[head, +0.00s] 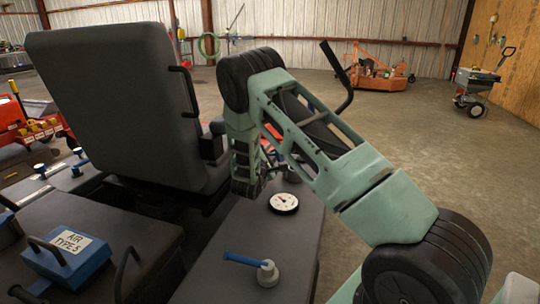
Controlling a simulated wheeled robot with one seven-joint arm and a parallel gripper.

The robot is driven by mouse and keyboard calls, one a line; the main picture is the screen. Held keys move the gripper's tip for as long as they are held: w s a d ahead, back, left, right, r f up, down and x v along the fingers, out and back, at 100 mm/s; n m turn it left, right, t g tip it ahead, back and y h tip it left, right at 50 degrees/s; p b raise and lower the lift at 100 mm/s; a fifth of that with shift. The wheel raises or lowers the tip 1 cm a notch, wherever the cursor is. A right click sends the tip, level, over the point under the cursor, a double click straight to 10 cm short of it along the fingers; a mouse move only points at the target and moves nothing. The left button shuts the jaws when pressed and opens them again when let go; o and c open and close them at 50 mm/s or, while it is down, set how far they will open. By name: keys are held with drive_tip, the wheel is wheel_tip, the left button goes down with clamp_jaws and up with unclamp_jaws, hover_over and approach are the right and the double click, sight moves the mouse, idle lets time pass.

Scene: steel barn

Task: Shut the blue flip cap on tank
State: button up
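A blue flip cap (244,260) shows low in the head view on the dark top of a tank (215,285). It looks like a narrow blue flap sticking out to the left from a pale grey round neck (267,273). The flap appears swung out to the side rather than over the neck. My gripper's fingers cannot be made out; the end of the arm is hidden or too small to see.
A round white gauge (284,203) sits on the tank beyond the cap. A black seat (115,105) stands at left. A blue box labelled "AIR TYPES" (68,258) is at lower left. Open concrete floor (420,140) lies to the right.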

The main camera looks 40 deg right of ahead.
sight(277, 150)
clamp_jaws()
drive_tip(key=shift+r+m, duration=0.15)
drive_tip(key=shift+m, duration=0.15)
drive_tip(key=shift+s+d+r+m+p, duration=0.15)
drive_tip(key=shift+s+r+m+p, duration=0.2)
drive_tip(key=shift+m, duration=0.25)
drive_tip(key=shift+s+d+r+m+p, duration=0.2)
drive_tip(key=shift+m+p, duration=0.25)
drive_tip(key=shift+m, duration=0.15)
drive_tip(key=m, duration=0.1)
drive_tip(key=s+d+r+m+p, duration=0.1)
drive_tip(key=m, duration=0.1)
drive_tip(key=shift+s+m, duration=0.2)
drive_tip(key=shift+m, duration=0.1)
drive_tip(key=s+m, duration=0.1)
drive_tip(key=m, duration=0.1)
drive_tip(key=s+d+m, duration=0.1)
drive_tip(key=m, duration=0.1)
drive_tip(key=shift+s+d+b, duration=0.1)
drive_tip(key=shift+b, duration=0.2)
drive_tip(key=shift+s+d+f+m+b, duration=0.1)
drive_tip(key=shift+s+d+m+b, duration=0.2)
drive_tip(key=shift+m, duration=0.5)
drive_tip(key=shift+s+d+f+m+b, duration=0.15)
drive_tip(key=shift+s+m, duration=0.25)
drive_tip(key=shift+m, duration=0.4)
drive_tip(key=shift+s+d+r+m+b, duration=0.15)
drive_tip(key=shift+s+m+b, duration=0.15)
drive_tip(key=shift+m, duration=0.5)
drive_tip(key=shift+s+f, duration=0.1)
